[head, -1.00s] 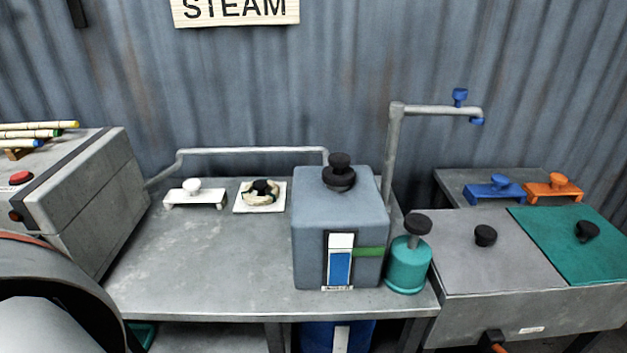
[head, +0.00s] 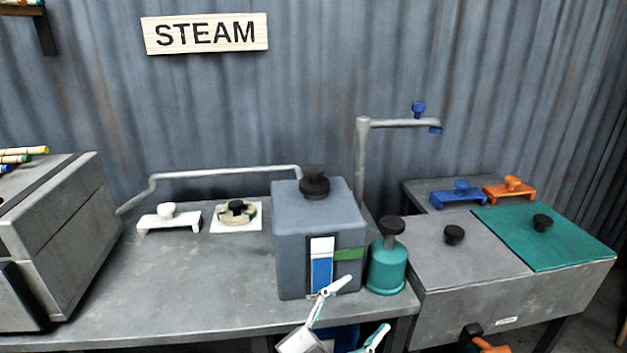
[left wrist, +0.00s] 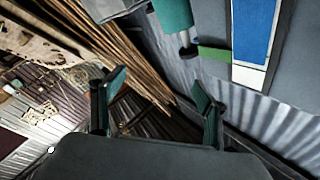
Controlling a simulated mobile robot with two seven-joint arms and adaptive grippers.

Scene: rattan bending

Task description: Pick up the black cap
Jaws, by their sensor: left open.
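A black cap (head: 314,184) with a round knob sits on top of the blue-grey box (head: 330,215). Other black knobs are in view, so I take this one as the cap. My left gripper (head: 364,307) is open and empty, low in front of the box and the teal canister, below the level of the cap. In the left wrist view its two teal-padded fingers (left wrist: 158,88) stand apart with nothing between them. That view shows the box's blue-and-white gauge (left wrist: 255,40), but not the cap. My right gripper is not in view.
A teal canister (head: 387,268) with a black knob stands right of the box. A metal pipe (head: 362,165) rises behind it. A white holder (head: 169,219) and a white plate (head: 258,226) lie left. Lidded tanks (head: 465,262) stand right. The table's front left is clear.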

